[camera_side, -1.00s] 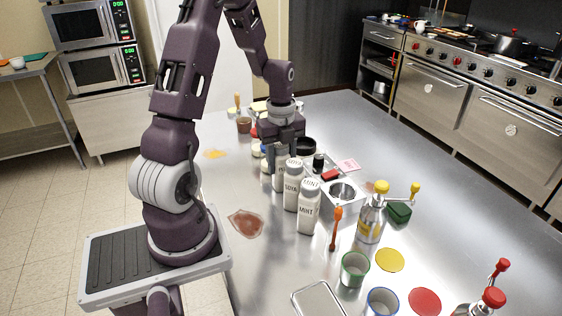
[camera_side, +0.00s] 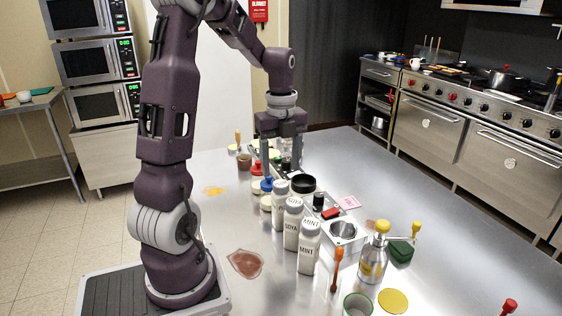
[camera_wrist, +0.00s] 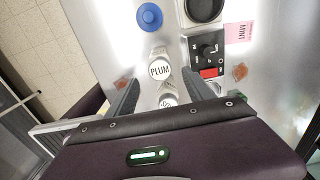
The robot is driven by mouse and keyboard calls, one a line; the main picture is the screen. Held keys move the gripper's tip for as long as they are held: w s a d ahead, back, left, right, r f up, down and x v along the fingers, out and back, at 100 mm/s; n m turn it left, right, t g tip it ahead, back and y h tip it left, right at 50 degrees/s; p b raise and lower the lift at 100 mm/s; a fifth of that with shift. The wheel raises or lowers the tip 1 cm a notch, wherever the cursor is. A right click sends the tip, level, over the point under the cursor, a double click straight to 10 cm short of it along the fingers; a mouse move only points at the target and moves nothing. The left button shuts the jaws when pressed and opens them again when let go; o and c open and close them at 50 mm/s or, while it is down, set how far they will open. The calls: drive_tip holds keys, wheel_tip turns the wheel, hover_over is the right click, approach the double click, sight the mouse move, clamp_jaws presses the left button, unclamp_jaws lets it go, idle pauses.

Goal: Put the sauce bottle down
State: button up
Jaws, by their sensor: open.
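A white sauce bottle with a pale cap (camera_side: 280,207) stands upright on the steel counter, at the far end of a row. Its cap reads PLUM in the wrist view (camera_wrist: 160,70). The SOYA bottle (camera_side: 292,228) and MINT bottle (camera_side: 309,250) stand upright nearer the side camera. My gripper (camera_side: 282,172) is open and empty above the row. In the wrist view the PLUM cap shows between and slightly beyond the fingertips (camera_wrist: 160,88), with the SOYA cap (camera_wrist: 168,99) partly hidden by my gripper body.
A blue-topped container (camera_wrist: 149,17) stands close beyond the PLUM bottle. The counter's right side (camera_side: 440,200) is largely clear.

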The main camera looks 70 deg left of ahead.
drive_tip(key=d+r+n+t+y, duration=0.1)
drive_tip(key=d+r+n, duration=0.3)
drive_tip(key=d+r, duration=0.3)
drive_tip(key=s+d+r+n+t+h, duration=0.1)
drive_tip(key=s+d+n+t, duration=0.3)
drive_tip(key=s+d+n, duration=0.8)
drive_tip(key=d+n, duration=0.2)
drive_tip(key=d, duration=0.1)
drive_tip(key=shift+s+d+r+t, duration=0.2)
drive_tip(key=shift+d+r+t, duration=0.1)
drive_tip(key=shift+d, duration=0.05)
